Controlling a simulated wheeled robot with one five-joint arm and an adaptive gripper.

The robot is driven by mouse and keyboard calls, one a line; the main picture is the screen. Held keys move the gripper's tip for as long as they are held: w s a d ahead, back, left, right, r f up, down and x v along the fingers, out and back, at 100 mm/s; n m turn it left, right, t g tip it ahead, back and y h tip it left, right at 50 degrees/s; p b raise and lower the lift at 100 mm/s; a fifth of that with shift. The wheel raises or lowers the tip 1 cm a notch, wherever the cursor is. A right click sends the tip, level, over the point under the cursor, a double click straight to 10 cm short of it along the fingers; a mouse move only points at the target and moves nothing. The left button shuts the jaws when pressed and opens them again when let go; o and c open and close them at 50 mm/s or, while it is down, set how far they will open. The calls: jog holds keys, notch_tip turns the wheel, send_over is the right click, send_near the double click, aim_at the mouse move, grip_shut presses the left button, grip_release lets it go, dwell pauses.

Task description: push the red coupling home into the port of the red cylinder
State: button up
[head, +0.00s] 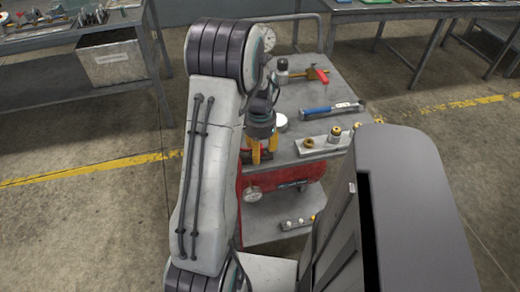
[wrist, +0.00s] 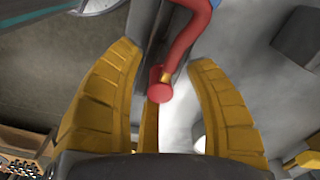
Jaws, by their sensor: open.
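My gripper (head: 264,155) is open, its yellow fingers pointing down at the near left edge of the cart top. In the wrist view its fingers (wrist: 162,60) stand wide on either side of the red coupling (wrist: 160,88), with visible gaps. The coupling has a round red end and a brass-coloured collar, and a red hose (wrist: 186,38) runs up from it. In the head view a large red body (head: 300,174), apparently the red cylinder, lies below the cart top, partly hidden by my arm. I cannot make out its port or whether the coupling sits in it.
A gauge (head: 253,193) is beside the red body. A bench with a grey bin (head: 111,62) stands left; the floor between is clear.

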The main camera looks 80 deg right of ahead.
jog(key=shift+c, duration=0.2)
grip_shut()
dwell(0.4)
